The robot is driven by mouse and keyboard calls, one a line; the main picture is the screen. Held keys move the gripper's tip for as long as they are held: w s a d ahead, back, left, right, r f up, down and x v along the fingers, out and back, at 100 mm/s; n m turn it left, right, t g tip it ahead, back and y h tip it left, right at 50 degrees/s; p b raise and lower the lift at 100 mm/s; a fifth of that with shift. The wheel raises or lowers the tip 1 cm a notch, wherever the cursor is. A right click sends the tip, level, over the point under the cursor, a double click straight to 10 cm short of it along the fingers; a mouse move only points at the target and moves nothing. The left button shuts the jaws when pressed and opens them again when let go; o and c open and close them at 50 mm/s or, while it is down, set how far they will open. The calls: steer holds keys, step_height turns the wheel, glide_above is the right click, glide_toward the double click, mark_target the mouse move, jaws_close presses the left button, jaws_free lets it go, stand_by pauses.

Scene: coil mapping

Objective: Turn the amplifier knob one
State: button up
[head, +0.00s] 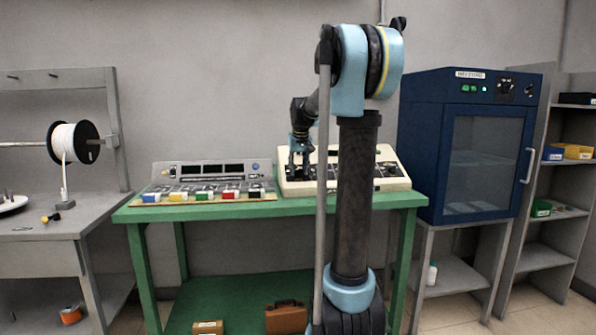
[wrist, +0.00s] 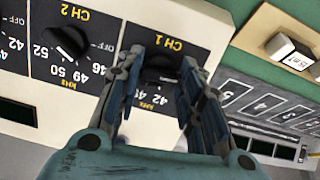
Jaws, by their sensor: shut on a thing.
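The amplifier is a cream box (head: 398,184) with a dark sloped panel, standing at the right of the green table. In the wrist view its panel appears upside down, with the labels CH 1 and CH 2. Knob one (wrist: 160,72) is a dark knob below the CH 1 label, between my fingers and partly hidden by them. My gripper (wrist: 163,66) is shut on this knob, with one finger on each side. In the head view my gripper (head: 299,160) is at the left part of the amplifier. The CH 2 knob (wrist: 68,42) is free, to the left.
A grey console (head: 210,170) with several coloured blocks in front stands left of the amplifier on the green table (head: 150,214). A blue cabinet (head: 427,150) stands close on the right. A wire spool (head: 72,143) is on the left bench. My arm hides part of the amplifier.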

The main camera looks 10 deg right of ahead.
steer(key=m, duration=0.3)
steer(key=shift+m+y, duration=0.3)
steer(key=shift+m, duration=1.5)
steer(key=o, duration=1.1)
steer(key=shift+c, duration=0.2)
steer(key=v, duration=1.2)
steer(key=shift+d, duration=0.15)
